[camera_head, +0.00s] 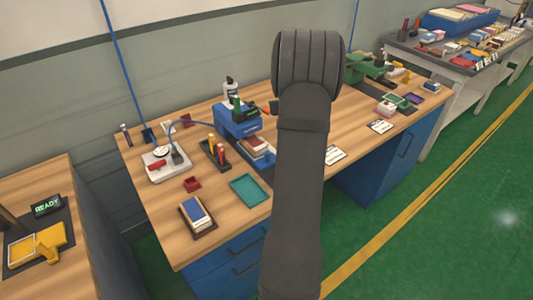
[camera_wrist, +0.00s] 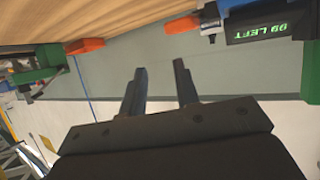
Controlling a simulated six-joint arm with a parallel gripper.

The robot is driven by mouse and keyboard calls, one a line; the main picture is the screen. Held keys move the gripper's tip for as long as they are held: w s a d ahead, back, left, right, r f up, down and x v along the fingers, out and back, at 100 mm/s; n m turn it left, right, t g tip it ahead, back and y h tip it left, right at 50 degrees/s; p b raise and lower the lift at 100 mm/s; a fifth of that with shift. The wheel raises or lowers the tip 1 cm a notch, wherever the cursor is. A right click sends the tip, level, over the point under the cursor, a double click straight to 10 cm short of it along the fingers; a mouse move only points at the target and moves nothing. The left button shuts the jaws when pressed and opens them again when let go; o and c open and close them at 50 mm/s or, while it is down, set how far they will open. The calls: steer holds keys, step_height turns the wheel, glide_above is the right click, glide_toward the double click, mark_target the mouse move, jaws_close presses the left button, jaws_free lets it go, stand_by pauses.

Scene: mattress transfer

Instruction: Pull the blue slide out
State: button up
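A blue machine (camera_head: 238,118) stands on the wooden workbench, left of my arm. A low blue part, seemingly the slide (camera_head: 262,171), runs from its foot toward my arm and carries a reddish-brown and white block (camera_head: 256,147). My arm hides part of this area.
A green machine (camera_head: 366,67) stands to the right on the bench. A black holder (camera_head: 214,155), teal tray (camera_head: 249,190), red box (camera_head: 192,184) and blue-topped pad (camera_head: 197,214) lie left of my arm. Orange tips (camera_wrist: 182,25) show near the wrist camera.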

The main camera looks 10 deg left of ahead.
steer(key=s+a+r+m+g+h, duration=0.2)
steer(key=s+m+g+h, duration=0.15)
steer(key=s, duration=0.65)
steer(key=s+a+r+m+g+h, duration=0.15)
steer(key=s+m+g, duration=0.25)
steer(key=s, duration=0.7)
steer(key=shift+h, duration=0.3)
steer(key=x, duration=1.7)
steer(key=shift+w+a+f, duration=0.1)
steer(key=shift+w+f, duration=0.15)
steer(key=shift+w, duration=0.05)
steer(key=shift+c, duration=0.2)
jaws_close()
